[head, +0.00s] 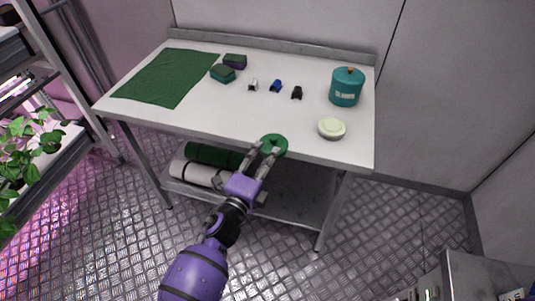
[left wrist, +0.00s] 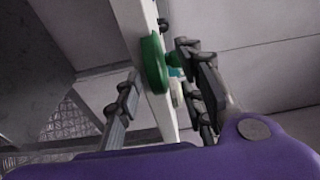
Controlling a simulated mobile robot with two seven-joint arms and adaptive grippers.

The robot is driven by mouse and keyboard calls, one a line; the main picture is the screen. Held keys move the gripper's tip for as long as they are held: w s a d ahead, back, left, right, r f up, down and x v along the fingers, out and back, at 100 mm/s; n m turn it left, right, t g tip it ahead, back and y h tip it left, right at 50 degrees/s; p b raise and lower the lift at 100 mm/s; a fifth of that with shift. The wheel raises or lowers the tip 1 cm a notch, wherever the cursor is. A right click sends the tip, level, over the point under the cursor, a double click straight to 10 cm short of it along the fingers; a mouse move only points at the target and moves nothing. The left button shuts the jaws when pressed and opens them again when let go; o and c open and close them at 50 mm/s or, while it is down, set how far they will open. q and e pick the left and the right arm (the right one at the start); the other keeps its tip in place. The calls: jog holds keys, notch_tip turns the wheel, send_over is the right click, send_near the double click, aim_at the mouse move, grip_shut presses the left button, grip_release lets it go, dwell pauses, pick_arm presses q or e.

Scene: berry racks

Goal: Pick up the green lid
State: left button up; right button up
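The green lid (head: 274,144) is a round disc with a small knob, at the front edge of the white table. My left gripper (head: 263,150) reaches in from below at the table's front edge, its fingertips at the lid's near side. In the left wrist view, the lid (left wrist: 152,64) is seen edge-on with its knob to the right. There the left gripper (left wrist: 158,64) is open, its fingers apart on either side of the lid's line. I cannot tell whether a finger touches the lid. My right gripper is not in view.
On the table (head: 190,118) are a teal canister (head: 346,87), a pale green round item (head: 331,128), a green cloth (head: 168,78), two small boxes and three small clip-like items. Rolls (head: 200,172) lie on the lower shelf. A plant rack stands left.

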pick_arm(q)
jog(key=shift+w+d, duration=0.25)
jog(key=shift+w, duration=0.2)
jog(key=shift+c, duration=0.4)
grip_shut()
